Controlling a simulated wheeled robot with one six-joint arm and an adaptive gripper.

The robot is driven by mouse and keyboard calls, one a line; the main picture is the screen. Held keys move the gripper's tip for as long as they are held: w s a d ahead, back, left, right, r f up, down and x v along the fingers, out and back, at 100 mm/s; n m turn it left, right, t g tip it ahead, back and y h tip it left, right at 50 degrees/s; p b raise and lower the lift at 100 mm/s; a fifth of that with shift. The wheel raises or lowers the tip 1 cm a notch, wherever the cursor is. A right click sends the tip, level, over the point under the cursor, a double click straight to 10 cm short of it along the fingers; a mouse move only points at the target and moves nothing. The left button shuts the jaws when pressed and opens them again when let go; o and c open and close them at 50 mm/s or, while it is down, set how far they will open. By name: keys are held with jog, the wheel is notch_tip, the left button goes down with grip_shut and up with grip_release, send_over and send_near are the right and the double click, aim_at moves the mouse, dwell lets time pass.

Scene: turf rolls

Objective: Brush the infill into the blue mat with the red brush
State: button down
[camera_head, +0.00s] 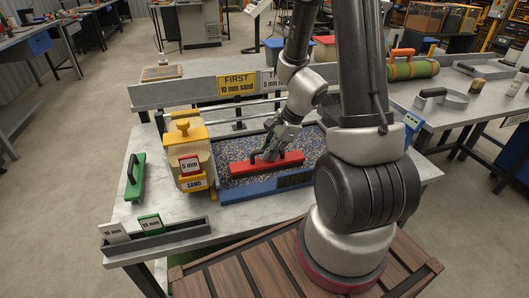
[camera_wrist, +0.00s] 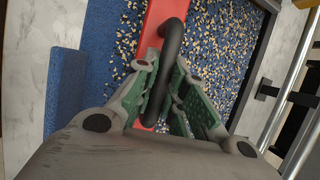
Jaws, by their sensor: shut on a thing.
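The red brush (camera_head: 266,165) rests on the blue mat (camera_head: 250,190) in the head view, lying across its infill. My gripper (camera_head: 272,152) is shut on the black handle of the red brush, which arches up between the fingers. In the wrist view the green-padded fingers of my gripper (camera_wrist: 172,90) close around the handle, with the red brush body (camera_wrist: 158,25) beneath. The infill (camera_wrist: 215,50) is loose tan and dark grains scattered over blue pile. A bare blue strip (camera_wrist: 66,90) shows at the left.
A yellow sand container (camera_head: 187,150) with a "5 mm" card stands left of the mat. A green brush (camera_head: 135,176) lies further left. A grey tray (camera_head: 155,240) with cards is at the front. A yellow sign (camera_head: 236,84) reads "FIRST 10 mm sand". A rail runs behind the mat.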

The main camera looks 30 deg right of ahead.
jog(key=d, duration=0.4)
jog(key=s+d, duration=0.1)
jog(key=d, duration=0.4)
jog(key=s+d, duration=0.1)
jog(key=d, duration=0.3)
jog(key=shift+s+d, duration=0.15)
jog(key=shift+d, duration=0.1)
jog(key=shift+a, duration=0.1)
jog(key=shift+w+a, duration=0.15)
jog(key=shift+a, duration=0.6)
jog(key=shift+w+a, duration=0.1)
jog(key=shift+a, duration=0.65)
jog(key=shift+s+d, duration=0.15)
jog(key=shift+d, duration=0.65)
jog(key=shift+s+d, duration=0.1)
jog(key=shift+d, duration=0.7)
jog(key=shift+w+a, duration=1.7)
jog(key=shift+a, duration=0.7)
jog(key=shift+w+a, duration=1.65)
jog(key=shift+a, duration=0.75)
jog(key=shift+w+a, duration=1.7)
jog(key=shift+a, duration=0.7)
